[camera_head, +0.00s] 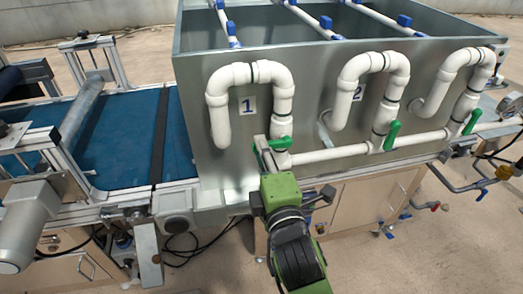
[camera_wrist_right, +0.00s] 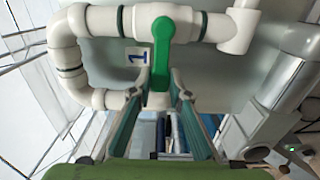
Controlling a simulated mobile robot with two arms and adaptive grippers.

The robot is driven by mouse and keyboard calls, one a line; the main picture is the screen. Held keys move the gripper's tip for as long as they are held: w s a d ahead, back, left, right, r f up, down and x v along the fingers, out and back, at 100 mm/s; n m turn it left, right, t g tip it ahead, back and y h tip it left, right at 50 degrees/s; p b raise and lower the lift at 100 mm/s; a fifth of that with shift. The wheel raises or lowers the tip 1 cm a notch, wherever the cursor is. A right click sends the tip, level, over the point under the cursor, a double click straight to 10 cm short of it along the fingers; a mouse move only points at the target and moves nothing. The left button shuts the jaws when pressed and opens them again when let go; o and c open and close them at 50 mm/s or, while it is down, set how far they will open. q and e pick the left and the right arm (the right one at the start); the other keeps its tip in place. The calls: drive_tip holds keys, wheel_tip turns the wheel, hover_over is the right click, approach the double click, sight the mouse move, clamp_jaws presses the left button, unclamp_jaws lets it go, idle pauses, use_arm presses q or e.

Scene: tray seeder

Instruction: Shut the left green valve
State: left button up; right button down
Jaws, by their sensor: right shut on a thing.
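The left green valve (camera_head: 280,143) sits on the white pipe below the label 1, at the front of the grey metal tank. My right gripper (camera_head: 267,156) reaches up to it from below. In the right wrist view the green handle (camera_wrist_right: 162,42) points from its pivot toward my gripper. The fingers of my right gripper (camera_wrist_right: 160,80) are on both sides of the handle's free end and shut on it. The fingertips are partly hard to make out in the head view. My left gripper is in neither view.
A middle green valve (camera_head: 392,135) and a right green valve (camera_head: 473,121) sit on the same white pipe (camera_head: 340,153). The grey tank (camera_head: 205,130) stands close behind. A blue conveyor belt (camera_head: 120,140) lies to the left. Floor is open in front.

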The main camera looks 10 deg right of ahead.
drive_tip(key=c, duration=1.9)
unclamp_jaws()
